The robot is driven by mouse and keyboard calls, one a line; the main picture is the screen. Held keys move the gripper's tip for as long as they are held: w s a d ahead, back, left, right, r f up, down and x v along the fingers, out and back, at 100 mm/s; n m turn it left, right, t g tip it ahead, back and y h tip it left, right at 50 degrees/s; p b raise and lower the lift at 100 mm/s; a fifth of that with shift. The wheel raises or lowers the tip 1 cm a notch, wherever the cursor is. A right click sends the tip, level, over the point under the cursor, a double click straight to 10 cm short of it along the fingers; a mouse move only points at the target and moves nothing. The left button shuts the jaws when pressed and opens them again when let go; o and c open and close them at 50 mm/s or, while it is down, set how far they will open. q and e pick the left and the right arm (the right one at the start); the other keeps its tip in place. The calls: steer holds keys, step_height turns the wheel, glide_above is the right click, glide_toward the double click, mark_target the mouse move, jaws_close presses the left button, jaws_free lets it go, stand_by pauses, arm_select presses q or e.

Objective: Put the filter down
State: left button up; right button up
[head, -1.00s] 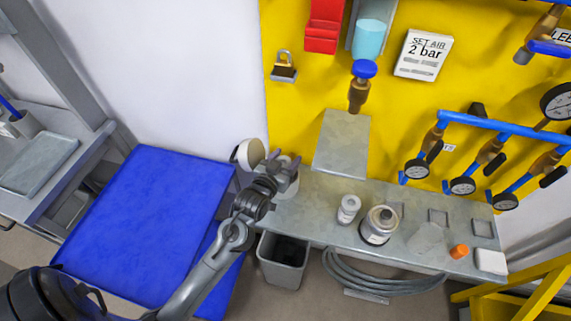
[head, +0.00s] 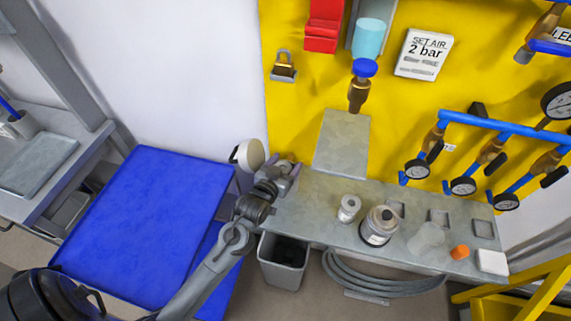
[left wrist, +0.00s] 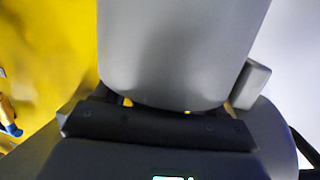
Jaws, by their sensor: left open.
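My left gripper (head: 287,173) is open at the left end of the grey metal shelf, in front of the yellow panel. In the left wrist view, a large pale grey rounded body (left wrist: 180,50), which I take to be the filter, fills the space in front of the gripper's dark bar. Its far end is out of frame, and I cannot tell whether it touches the fingers or the shelf. In the head view the gripper and wrist hide most of that spot. A round cream-white piece (head: 249,154) shows just left of the gripper. My right gripper is not in view.
The shelf (head: 310,215) holds a small white canister (head: 349,208), a metal can (head: 379,226), a clear beaker (head: 427,238), an orange cap (head: 460,252) and a white block (head: 491,262).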

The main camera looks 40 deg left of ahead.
arm_select(q)
steer(key=p+v, duration=0.1)
steer(key=v, duration=1.1)
steer(key=s+d+f+m+g+h, duration=0.2)
steer(key=s+d+f+g, duration=0.2)
steer(key=s, duration=0.4)
steer(key=s+d+f+m+g+h, duration=0.2)
steer(key=s+d+f+g, duration=0.2)
steer(key=s+g, duration=0.3)
steer(key=shift+s+d+f+m+g, duration=0.3)
steer(key=shift+s+d+m, duration=0.15)
steer(key=shift+d, duration=0.15)
steer(key=shift+r, duration=0.15)
